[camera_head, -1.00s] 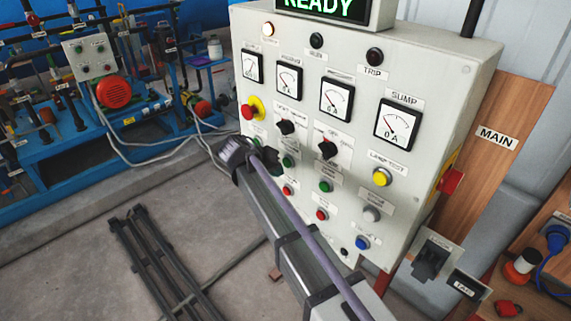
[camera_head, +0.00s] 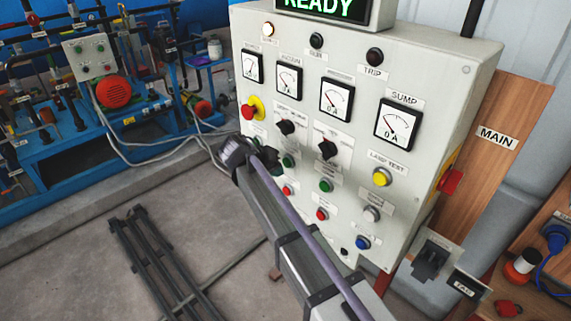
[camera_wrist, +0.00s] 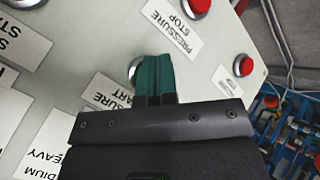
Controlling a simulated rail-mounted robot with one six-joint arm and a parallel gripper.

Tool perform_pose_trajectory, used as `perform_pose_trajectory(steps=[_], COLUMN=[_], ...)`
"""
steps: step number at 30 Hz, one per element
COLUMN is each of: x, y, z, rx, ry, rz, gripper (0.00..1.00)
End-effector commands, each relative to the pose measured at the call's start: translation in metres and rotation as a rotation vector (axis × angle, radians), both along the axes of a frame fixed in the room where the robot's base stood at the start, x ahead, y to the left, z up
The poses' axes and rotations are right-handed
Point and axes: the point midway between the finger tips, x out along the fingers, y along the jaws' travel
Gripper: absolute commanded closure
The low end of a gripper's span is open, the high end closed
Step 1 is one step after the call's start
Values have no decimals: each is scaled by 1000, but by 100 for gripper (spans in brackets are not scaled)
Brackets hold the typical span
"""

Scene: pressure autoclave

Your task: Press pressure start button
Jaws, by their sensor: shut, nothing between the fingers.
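The pressure start button (camera_wrist: 133,68) shows in the wrist view as a bit of silver ring beside my fingers; its cap is hidden behind them. Its label (camera_wrist: 108,92), partly covered, reads "...SSURE ...ART". My gripper (camera_wrist: 153,72) has dark green fingers shut together with nothing between them, their tips over the button. Whether they touch it I cannot tell.
The red pressure stop button (camera_wrist: 195,7) is close to my fingers, and another red button (camera_wrist: 243,65) lies further right. The panel also bears a red emergency button (camera_head: 249,112), knobs (camera_head: 328,148) and meters (camera_head: 336,100). The display (camera_head: 325,6) reads READY.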

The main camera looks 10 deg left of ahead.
Motion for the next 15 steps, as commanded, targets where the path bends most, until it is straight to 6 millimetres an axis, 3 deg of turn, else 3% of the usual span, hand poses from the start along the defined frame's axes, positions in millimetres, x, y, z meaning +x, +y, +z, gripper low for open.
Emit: perform_pose_trajectory(steps=[15], x=[7], y=[-4], z=[0], rx=[0], ry=[0], rz=[0], gripper=[100])
